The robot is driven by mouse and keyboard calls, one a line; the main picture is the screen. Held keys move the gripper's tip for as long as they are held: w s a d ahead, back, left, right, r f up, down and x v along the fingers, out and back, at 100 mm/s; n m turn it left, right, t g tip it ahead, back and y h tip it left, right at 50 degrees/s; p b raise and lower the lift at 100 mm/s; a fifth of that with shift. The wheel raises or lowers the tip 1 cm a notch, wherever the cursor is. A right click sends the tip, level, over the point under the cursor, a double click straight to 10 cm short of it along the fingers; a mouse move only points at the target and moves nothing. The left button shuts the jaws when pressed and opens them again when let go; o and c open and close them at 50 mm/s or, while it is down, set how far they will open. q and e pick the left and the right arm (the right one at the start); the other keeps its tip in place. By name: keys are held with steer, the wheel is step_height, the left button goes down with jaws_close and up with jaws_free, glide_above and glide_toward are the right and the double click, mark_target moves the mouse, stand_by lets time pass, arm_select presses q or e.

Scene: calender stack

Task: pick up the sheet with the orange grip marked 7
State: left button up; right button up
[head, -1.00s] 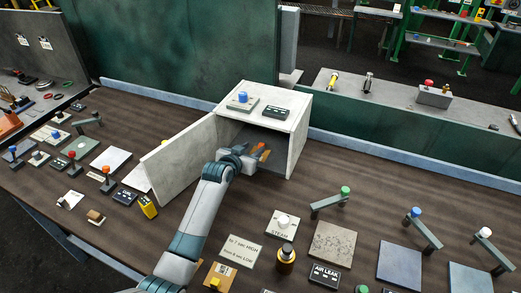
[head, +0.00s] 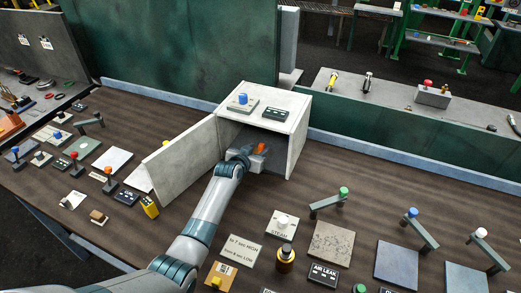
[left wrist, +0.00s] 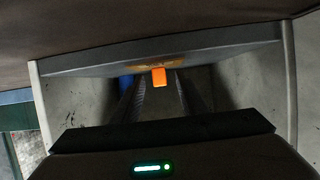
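The orange grip (left wrist: 159,77) shows at the back of the small box in the left wrist view, on the edge of a dim sheet; its mark cannot be read. In the head view, orange (head: 261,148) shows just beyond my left gripper (head: 255,157), which is inside the box's open front. My left gripper's dark fingers stand apart in the left wrist view, with the orange grip lined up between their far ends. Whether they touch it I cannot tell. The sheet is mostly hidden. My right gripper is not in view.
The pale box (head: 299,140) has its door (head: 178,160) swung open to the left. A blue thing (left wrist: 125,84) is inside, left of the orange grip in the left wrist view. Levers, plates and signs crowd the bench on both sides.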

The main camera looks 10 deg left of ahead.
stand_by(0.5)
arm_select(q)
jaws_close()
steer(key=shift+r+b, duration=0.45)
steer(key=shift+r, duration=0.45)
step_height(320, 180, up, 2)
steer(key=shift+s+d+r+b, duration=0.1)
steer(key=shift+s+r+b, duration=0.05)
steer(key=shift+b, duration=0.3)
steer(key=s+d+r+b, duration=0.2)
steer(key=s+d+r, duration=0.1)
steer(key=s+r, duration=0.4)
steer(key=s, duration=0.3)
steer(key=shift+s+d, duration=0.2)
steer(key=shift+s, duration=0.2)
